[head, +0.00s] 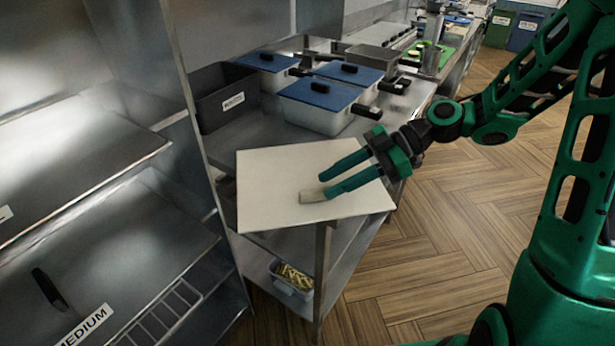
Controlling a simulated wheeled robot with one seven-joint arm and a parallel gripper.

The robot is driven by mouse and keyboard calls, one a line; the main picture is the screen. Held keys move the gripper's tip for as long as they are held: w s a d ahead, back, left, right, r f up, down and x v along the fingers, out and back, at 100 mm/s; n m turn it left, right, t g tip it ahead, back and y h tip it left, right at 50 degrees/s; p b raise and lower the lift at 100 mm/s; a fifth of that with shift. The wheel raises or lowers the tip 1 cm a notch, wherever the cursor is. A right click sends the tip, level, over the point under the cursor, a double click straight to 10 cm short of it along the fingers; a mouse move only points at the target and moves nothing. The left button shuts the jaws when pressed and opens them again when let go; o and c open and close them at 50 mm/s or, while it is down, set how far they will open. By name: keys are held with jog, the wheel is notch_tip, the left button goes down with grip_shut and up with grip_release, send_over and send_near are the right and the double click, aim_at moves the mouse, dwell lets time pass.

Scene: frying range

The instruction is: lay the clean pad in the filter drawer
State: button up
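The clean pad (273,190) is a flat, cream, roughly square sheet with a small raised beige tab (313,196). It lies level at the near end of the steel counter and covers that corner. I cannot tell whether it rests on the counter or is a little above it. My gripper (325,184) reaches in from the right over the pad, with its two green fingers apart and their tips at the tab. The lower finger hides part of the tab, so a grip on it cannot be confirmed. No filter drawer can be clearly made out.
Several steel pans with blue lids (320,92) and a dark labelled bin (226,96) stand behind the pad. A steel shelf unit (150,225) with a "MEDIUM" label is at left. A small tub (291,280) sits on the lower shelf. The wooden floor at right is clear.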

aim_at(320, 188)
jog(key=x, duration=0.5)
jog(key=shift+s+a+r, duration=0.1)
grip_shut()
